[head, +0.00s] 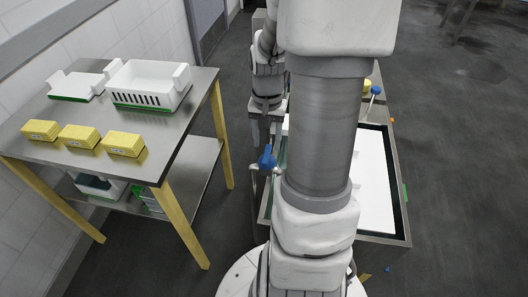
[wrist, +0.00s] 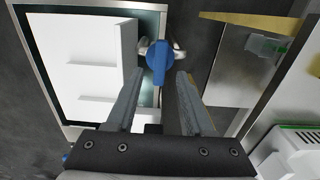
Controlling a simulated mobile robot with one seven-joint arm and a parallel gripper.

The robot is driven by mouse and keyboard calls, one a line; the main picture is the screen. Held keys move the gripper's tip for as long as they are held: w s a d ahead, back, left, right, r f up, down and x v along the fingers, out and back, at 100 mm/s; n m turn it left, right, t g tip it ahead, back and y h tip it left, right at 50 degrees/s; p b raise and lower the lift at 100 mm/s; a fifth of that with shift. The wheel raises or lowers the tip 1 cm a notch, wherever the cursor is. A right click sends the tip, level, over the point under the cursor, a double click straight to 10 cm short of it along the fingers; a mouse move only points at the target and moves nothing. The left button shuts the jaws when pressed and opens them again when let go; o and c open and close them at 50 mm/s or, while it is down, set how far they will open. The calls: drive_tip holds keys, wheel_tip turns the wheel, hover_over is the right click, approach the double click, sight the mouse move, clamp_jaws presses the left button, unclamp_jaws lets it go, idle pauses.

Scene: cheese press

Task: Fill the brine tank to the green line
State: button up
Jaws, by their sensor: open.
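The brine tank (head: 400,228) is a steel basin right of centre in the head view, partly hidden by my arm. A large white piece (head: 374,185) fills much of its inside. I cannot tell the liquid level. A small green mark (head: 405,193) shows at its right side. A blue tap handle (head: 267,158) stands at the tank's left edge; it also shows in the wrist view (wrist: 160,56). My gripper (head: 266,133) is open, and its fingers (wrist: 160,85) point toward the handle, which appears between and just beyond the tips. Contact cannot be told.
A steel table (head: 165,138) with wooden legs stands at left. It holds yellow blocks (head: 81,136), a slotted white mould (head: 148,82) and a white piece (head: 75,86). Another blue handle (head: 376,90) is at the tank's far end. Open floor (head: 465,180) lies at right.

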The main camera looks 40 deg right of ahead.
sight(267, 153)
wheel_tip(267, 153, down, 6)
drive_tip(key=shift+f, duration=0.15)
idle(0.3)
clamp_jaws()
